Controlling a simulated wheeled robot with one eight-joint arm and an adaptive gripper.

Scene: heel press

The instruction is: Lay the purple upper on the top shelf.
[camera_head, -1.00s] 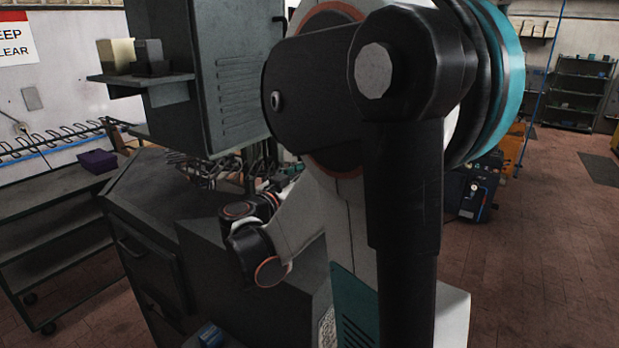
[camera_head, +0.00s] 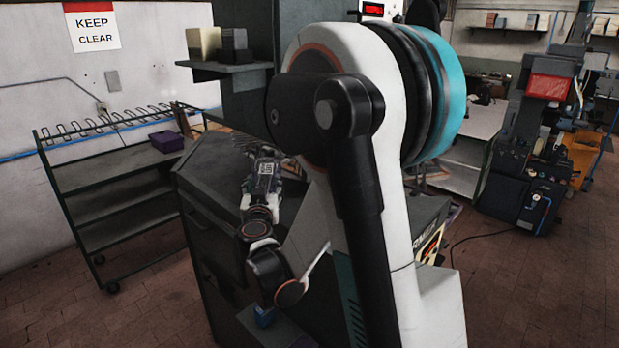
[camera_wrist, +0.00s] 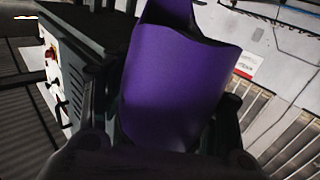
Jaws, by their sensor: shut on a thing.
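The purple upper (camera_wrist: 178,85) fills the middle of the wrist view, standing up between the fingers of my gripper (camera_wrist: 160,115). The gripper is shut on it, one dark finger at each side. In the head view my gripper (camera_head: 265,165) is over the dark cabinet top, and I cannot make out the upper there. The top shelf (camera_head: 115,165) belongs to a dark wheeled rack at the left, with hooks along its back. My gripper is to the right of this rack and apart from it.
A small purple box-like thing (camera_head: 167,141) sits at the right end of the top shelf; the shelf's left and middle are bare. A dark cabinet (camera_head: 205,165) stands between rack and arm. A small side shelf (camera_head: 225,68) with blocks juts out above.

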